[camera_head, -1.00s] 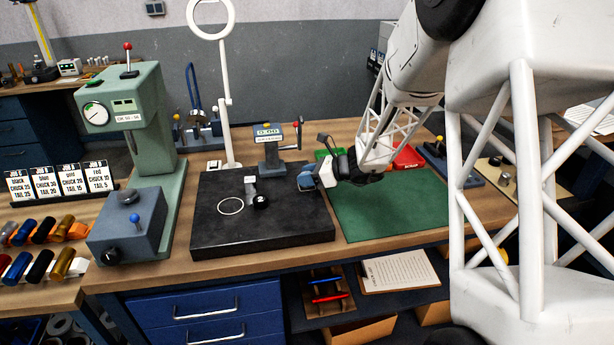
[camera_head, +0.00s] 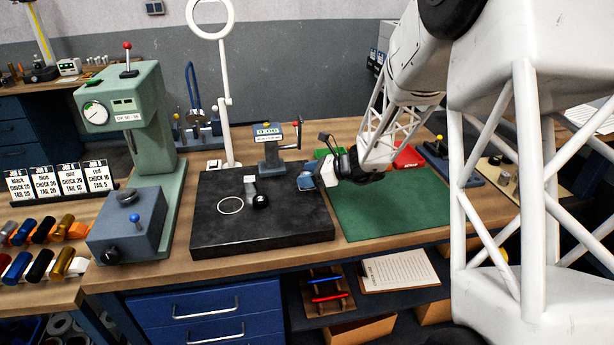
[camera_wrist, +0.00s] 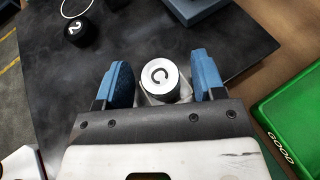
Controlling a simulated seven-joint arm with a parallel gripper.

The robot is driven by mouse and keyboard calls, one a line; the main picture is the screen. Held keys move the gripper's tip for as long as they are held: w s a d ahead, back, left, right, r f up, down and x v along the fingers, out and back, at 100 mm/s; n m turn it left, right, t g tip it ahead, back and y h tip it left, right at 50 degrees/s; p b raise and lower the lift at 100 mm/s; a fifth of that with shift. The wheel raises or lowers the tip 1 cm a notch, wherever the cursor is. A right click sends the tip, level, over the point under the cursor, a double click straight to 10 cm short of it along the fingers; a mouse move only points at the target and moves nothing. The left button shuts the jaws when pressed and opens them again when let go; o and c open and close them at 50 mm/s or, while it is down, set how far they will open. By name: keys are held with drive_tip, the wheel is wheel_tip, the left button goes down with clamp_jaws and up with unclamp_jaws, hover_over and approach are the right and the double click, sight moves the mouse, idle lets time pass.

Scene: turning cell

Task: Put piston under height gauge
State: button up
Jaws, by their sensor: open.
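My gripper (camera_head: 309,182) is open at the plate's right side. In the head view my gripper mostly hides the cylinder. A stand with a digital display and a red-knobbed lever (camera_head: 270,145), which looks like the height gauge, is behind the plate.
A green bin marked GOOD (camera_wrist: 291,113) is at the right in the wrist view. A green mat (camera_head: 392,208) lies right of the plate. A green press (camera_head: 150,110) stands left.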

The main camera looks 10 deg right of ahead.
drive_tip(key=v, duration=1.1)
drive_tip(key=shift+d+r, duration=0.2)
drive_tip(key=shift+d, duration=0.05)
drive_tip(key=shift+s, duration=0.15)
drive_tip(key=shift+a, duration=0.1)
drive_tip(key=s+a+r+n+g+h, duration=0.25)
drive_tip(key=s+n, duration=0.25)
drive_tip(key=s, duration=0.4)
drive_tip(key=s+a+r+n+g+h, duration=0.1)
drive_tip(key=s+a+r+n+h, duration=0.25)
drive_tip(key=s+n, duration=0.4)
drive_tip(key=s+a+r+n+g+h, duration=0.2)
drive_tip(key=s+a+n, duration=0.2)
drive_tip(key=s, duration=0.7)
drive_tip(key=s+d+n+t+h, duration=0.2)
drive_tip(key=s+n+h, duration=0.2)
drive_tip(key=s, duration=0.6)
drive_tip(key=r+n, duration=0.1)
drive_tip(key=n, duration=0.1)
drive_tip(key=shift+s+n, duration=0.2)
drive_tip(key=shift+n, duration=0.15)
